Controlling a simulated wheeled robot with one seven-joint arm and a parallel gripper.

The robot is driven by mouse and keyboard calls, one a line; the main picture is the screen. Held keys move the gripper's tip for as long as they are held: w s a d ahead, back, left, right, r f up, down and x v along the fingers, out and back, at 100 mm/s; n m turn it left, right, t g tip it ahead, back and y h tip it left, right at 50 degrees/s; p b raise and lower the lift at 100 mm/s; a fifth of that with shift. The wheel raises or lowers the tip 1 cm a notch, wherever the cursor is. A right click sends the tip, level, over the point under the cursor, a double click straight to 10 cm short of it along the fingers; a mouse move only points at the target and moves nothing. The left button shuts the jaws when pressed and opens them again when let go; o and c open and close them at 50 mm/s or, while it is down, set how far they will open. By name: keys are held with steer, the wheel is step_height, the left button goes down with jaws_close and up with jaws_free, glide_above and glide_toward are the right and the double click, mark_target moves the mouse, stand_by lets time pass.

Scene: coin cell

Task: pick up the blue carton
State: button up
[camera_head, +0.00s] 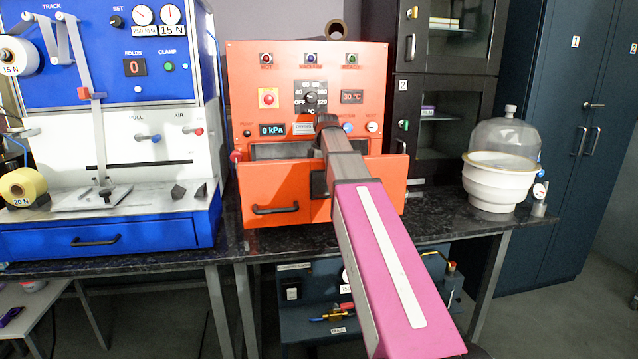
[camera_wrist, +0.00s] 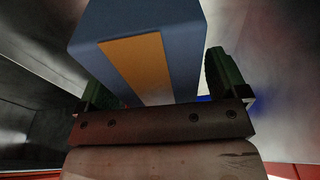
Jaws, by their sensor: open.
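The blue carton (camera_wrist: 186,50), with an orange stripe on its face, is close in front of my gripper (camera_wrist: 160,85) in the wrist view. The gripper is open, with one dark green finger on each side of the carton. A gap shows beside the right finger; I cannot tell whether the left finger touches. Grey metal walls surround them. In the head view my arm reaches into the opening of the orange oven (camera_head: 300,60), and neither the carton nor my gripper is visible there.
A blue and white test machine (camera_head: 120,130) stands to the left on the dark bench (camera_head: 445,222). A white vessel with a clear dome (camera_head: 497,180) stands to the right. Chamber walls (camera_wrist: 40,60) leave little side room.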

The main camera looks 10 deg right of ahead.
steer(key=c, duration=1.1)
